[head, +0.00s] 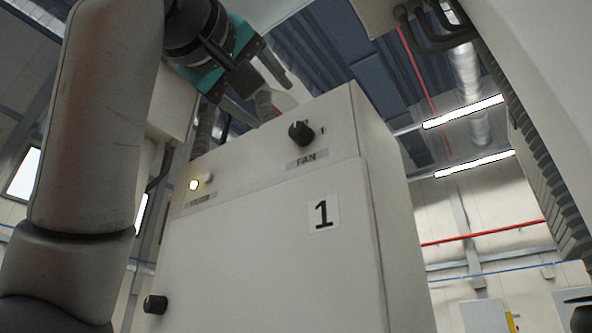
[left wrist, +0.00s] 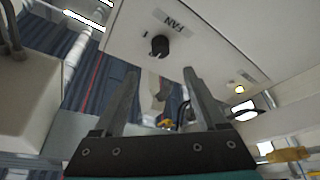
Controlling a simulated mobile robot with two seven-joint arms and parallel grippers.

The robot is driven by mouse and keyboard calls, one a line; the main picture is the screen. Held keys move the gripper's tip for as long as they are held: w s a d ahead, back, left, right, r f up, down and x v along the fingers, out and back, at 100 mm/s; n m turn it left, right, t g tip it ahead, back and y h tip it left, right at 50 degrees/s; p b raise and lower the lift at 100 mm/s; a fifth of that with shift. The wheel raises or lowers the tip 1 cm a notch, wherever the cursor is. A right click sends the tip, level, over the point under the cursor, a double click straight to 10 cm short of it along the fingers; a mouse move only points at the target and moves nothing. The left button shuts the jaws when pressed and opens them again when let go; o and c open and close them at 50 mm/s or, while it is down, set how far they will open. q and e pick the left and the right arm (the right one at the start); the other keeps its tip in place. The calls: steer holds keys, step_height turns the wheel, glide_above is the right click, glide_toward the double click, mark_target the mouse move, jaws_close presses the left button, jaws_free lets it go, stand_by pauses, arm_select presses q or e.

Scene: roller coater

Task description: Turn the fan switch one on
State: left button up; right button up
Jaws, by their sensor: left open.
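The fan switch (head: 301,133) is a black rotary knob above the label "FAN" on the white cabinet (head: 270,240) marked "1". A mark "I" is beside the knob. My left gripper (head: 272,85) is open and empty, up and left of the knob in the head view and apart from it. Its two fingers (left wrist: 160,80) show clearly in the wrist view. My right gripper is not in view.
A lit yellowish lamp (head: 194,185) is on the cabinet left of the fan switch, with a blurred label. A black knob (head: 155,304) is at the cabinet's lower left. Grey hoses run behind the cabinet. A grey box (left wrist: 25,100) stands left in the wrist view.

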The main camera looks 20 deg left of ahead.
mark_target(295, 129)
arm_select(q)
steer(key=p+x, duration=0.5)
steer(key=x, duration=0.6)
steer(key=shift+a+r, duration=0.15)
steer(key=shift+w+r+p, duration=0.1)
steer(key=shift+w+p, duration=0.2)
steer(key=shift+w, duration=0.35)
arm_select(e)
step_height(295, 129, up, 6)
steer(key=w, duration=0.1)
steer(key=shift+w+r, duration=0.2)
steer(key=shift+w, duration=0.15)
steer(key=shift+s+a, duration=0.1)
arm_select(q)
jaws_close()
